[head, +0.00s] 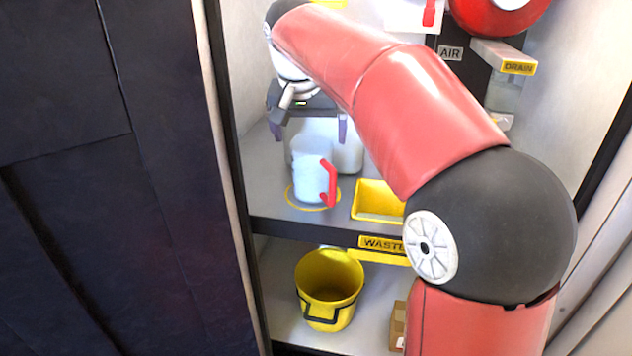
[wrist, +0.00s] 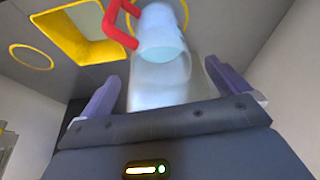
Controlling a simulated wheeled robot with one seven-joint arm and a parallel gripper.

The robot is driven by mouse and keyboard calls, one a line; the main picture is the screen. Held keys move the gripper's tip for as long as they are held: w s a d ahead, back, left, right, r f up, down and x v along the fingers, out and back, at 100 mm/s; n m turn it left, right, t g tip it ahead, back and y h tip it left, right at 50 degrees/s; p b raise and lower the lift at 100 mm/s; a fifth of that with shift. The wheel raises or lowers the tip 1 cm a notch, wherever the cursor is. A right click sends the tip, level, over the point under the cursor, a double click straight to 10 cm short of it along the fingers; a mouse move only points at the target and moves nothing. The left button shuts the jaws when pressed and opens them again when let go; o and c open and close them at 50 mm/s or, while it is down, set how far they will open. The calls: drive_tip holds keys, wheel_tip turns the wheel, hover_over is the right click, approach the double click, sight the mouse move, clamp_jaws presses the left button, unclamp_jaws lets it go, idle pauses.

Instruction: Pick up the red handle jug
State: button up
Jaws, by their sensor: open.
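The red handle jug (head: 311,181) is a pale, translucent jug with a red handle on its right side. It stands upright on the upper shelf, inside a yellow ring marking. In the wrist view the jug (wrist: 161,38) is at the top middle, its red handle to the left. My gripper (head: 312,128) is open, with purple fingers spread apart. In the head view it appears above and behind the jug, in front of a larger pale container (head: 345,152). In the wrist view my gripper (wrist: 165,85) has the pale container showing between its fingers and the jug beyond. Nothing is held.
A yellow-rimmed waste opening (head: 378,200) is right of the jug. A second yellow ring (wrist: 31,57) marks the shelf. A yellow bucket (head: 330,286) stands on the lower shelf. A dark door panel (head: 100,180) is at left; my arm covers much of the right side.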

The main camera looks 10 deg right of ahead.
sight(318, 175)
drive_tip(key=b+x, duration=0.1)
drive_tip(key=x, duration=0.6)
drive_tip(key=shift+f, duration=0.15)
drive_tip(key=c, duration=1.3)
